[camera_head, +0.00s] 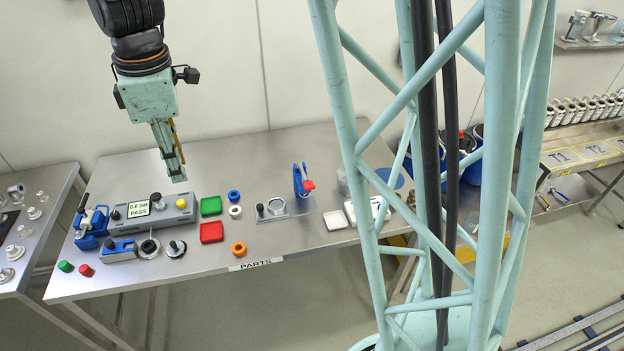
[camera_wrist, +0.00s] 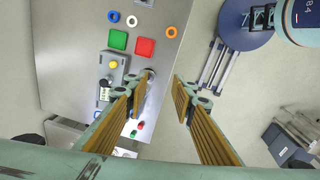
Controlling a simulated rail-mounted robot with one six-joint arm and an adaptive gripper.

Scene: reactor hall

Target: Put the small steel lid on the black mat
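My gripper (camera_head: 176,180) hangs above the left part of the parts table, clear of the objects. In the wrist view its fingers (camera_wrist: 155,90) are apart with nothing held between them. A small steel lid-like disc with a knob (camera_head: 175,246) sits near the table's front edge, with a dark rim around or under it. A similar knobbed disc (camera_head: 149,246) is just left of it, beside a blue block. I cannot tell which is the task's lid. A dark flat patch (camera_head: 8,221) on the left side table may be the black mat, cut off by the picture edge.
A grey gauge box reading PASS (camera_head: 152,208) stands behind the discs. Green (camera_head: 210,206) and red (camera_head: 211,232) trays lie to the right, with several coloured rings. A blue clamp (camera_head: 91,227) stands at left.

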